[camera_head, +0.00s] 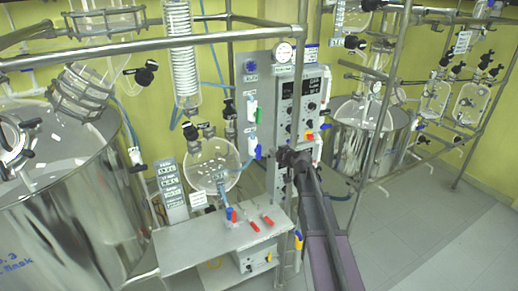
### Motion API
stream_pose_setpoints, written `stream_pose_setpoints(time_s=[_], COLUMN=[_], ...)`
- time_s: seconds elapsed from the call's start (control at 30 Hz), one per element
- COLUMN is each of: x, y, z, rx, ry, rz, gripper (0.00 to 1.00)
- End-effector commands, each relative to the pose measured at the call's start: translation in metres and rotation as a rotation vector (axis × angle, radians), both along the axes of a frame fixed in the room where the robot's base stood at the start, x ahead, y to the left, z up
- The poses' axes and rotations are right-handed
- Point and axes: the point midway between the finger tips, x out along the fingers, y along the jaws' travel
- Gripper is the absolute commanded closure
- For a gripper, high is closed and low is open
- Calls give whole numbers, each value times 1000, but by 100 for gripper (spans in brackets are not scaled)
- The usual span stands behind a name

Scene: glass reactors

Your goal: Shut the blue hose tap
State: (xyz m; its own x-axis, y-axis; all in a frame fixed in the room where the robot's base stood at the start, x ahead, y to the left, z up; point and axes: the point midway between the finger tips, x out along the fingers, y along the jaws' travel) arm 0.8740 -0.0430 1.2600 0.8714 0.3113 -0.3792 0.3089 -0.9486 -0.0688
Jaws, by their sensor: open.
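A tap with a blue handle (258,152) and a white body sits on the grey panel right of the round glass flask (213,165). A light-blue hose runs near it toward the flask. Its handle looks roughly upright; I cannot tell whether the tap is open or shut. My gripper (287,157) is dark and open, a little to the right of the blue handle. It looks empty and apart from the handle, though the depth gap is hard to judge. My arm reaches in from the lower right.
A green-handled tap (257,115) is above the blue one. Red-handled valves (254,226) and a blue-and-red fitting (231,214) are on the steel bench (180,245) below. A steel vessel (60,200) fills the left. Floor at lower right is clear.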

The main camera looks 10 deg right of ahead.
Motion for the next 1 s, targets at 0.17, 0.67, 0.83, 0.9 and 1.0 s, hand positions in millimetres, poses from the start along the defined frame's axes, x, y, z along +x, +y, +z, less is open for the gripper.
stream_pose_setpoints(time_s=[0.17, 0.67, 0.83, 0.9, 1.0], x=[0, 27, 50, 59, 73], y=[0, 8, 16, 19, 24], z=[-1, -15, -25, -29, -35], rx=[0, -1, 0, -1, -1], ry=[1, 3, 3, 3, 2], rz=[0, 0, 1, 0, 0], gripper=[34, 34, 34, 34, 34])
